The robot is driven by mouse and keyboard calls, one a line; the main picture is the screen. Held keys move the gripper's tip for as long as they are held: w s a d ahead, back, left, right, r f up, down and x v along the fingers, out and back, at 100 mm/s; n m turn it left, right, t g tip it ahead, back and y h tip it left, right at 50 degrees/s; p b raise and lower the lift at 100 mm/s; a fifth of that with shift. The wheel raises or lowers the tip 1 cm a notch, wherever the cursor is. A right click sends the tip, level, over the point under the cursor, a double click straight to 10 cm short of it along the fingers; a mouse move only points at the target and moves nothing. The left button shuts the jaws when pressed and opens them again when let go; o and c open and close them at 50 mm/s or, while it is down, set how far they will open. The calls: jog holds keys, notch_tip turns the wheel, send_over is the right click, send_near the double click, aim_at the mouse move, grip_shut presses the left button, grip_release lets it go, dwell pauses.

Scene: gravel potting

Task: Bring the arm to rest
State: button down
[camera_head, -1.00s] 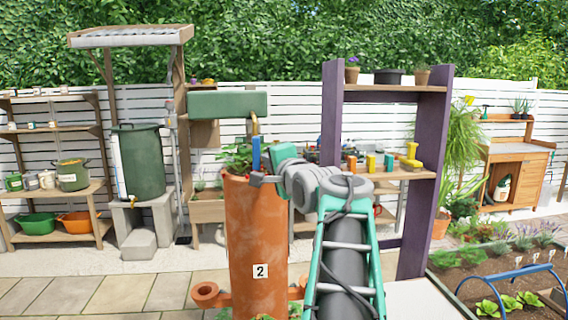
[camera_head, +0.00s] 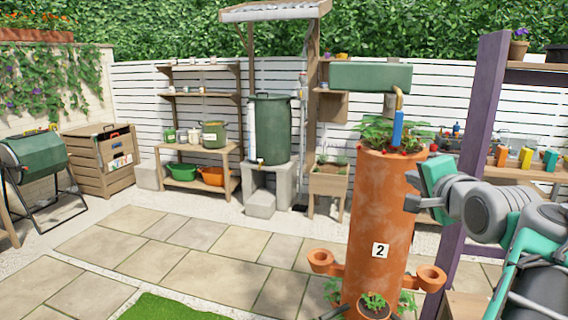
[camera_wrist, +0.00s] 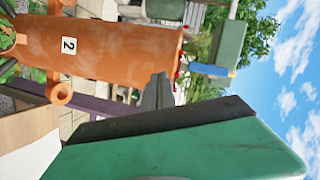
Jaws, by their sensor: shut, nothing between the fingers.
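My gripper (camera_head: 412,196) is shut and empty. In the head view it is at the right edge of the terracotta planter tower (camera_head: 376,225) marked 2, just below its planted top; whether they touch cannot be told. My teal and grey arm runs from there to the lower right corner. In the wrist view the shut dark fingers (camera_wrist: 158,92) point towards the tower (camera_wrist: 110,45), which appears sideways, with sky to the right.
A green tank (camera_head: 370,77) with a spout hangs over the tower. A purple-posted shelf (camera_head: 482,130) with small coloured items stands behind my arm. A water barrel (camera_head: 271,130), wooden rack (camera_head: 202,150) and compost drum (camera_head: 35,155) stand left. Paving (camera_head: 190,245) at left is clear.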

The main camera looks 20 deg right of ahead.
jog(key=w+a+f+n+g+y, duration=0.2)
jog(key=a+f+n+g+y, duration=0.45)
jog(key=a+f, duration=1)
jog(key=s+a+f+n+g+h, duration=0.1)
jog(key=s+a+f+n+g, duration=0.1)
jog(key=s+a+f+n, duration=0.3)
jog(key=s+a+f+n+g+h+p, duration=0.1)
jog(key=s+a+f+n+g, duration=0.2)
jog(key=s+a+f+n, duration=0.3)
notch_tip(320, 180, down, 5)
jog(key=shift+s+a+f+p, duration=0.15)
jog(key=shift+s+a+p, duration=0.25)
jog(key=shift+s, duration=0.45)
